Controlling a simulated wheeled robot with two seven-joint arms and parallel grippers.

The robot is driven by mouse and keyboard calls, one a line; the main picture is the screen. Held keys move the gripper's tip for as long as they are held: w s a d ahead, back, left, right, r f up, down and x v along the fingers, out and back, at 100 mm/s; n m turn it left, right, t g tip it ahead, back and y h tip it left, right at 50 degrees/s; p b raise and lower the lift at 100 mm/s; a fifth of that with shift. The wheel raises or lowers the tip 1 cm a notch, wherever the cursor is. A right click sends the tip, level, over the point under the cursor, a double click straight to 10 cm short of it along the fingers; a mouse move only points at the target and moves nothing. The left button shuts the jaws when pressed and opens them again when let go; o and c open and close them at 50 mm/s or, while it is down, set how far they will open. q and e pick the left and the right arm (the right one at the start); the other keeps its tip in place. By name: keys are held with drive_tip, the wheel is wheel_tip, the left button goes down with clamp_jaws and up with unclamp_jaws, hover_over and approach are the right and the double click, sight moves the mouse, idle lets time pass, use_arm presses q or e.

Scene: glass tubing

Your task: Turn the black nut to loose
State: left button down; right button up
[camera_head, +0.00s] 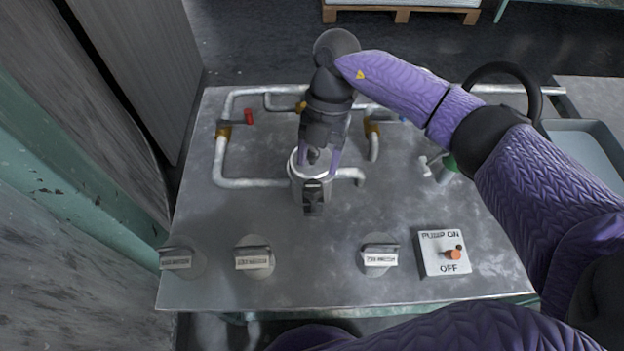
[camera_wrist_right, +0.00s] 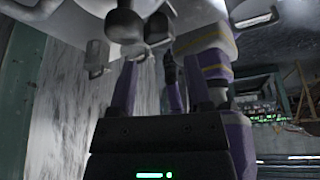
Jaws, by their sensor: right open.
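A metal and white cylindrical fitting (camera_head: 297,178) stands on the grey table among the glass tubing. A black part (camera_head: 312,196), which may be the black nut, shows on its front side. My right gripper (camera_head: 319,160) comes down from above, open, with its purple fingers at the top of the fitting. A small dark piece shows between the fingers, but I cannot tell whether it is the nut. In the right wrist view the fingers of my right gripper (camera_wrist_right: 160,75) stand apart, with a dark upright part between them. Contact cannot be made out. My left gripper is out of view.
White tubing (camera_head: 250,183) runs over the table (camera_head: 205,225). Several labelled knobs (camera_head: 253,257) line the front, beside a pump switch box (camera_head: 443,253). A grey-blue tray (camera_head: 590,140) is at the right. A wall and cabinet stand close on the left.

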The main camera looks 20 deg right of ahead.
sight(314, 185)
drive_tip(key=b+x, duration=0.1)
drive_tip(key=x, duration=0.4)
drive_tip(key=shift+f, duration=0.15)
clamp_jaws()
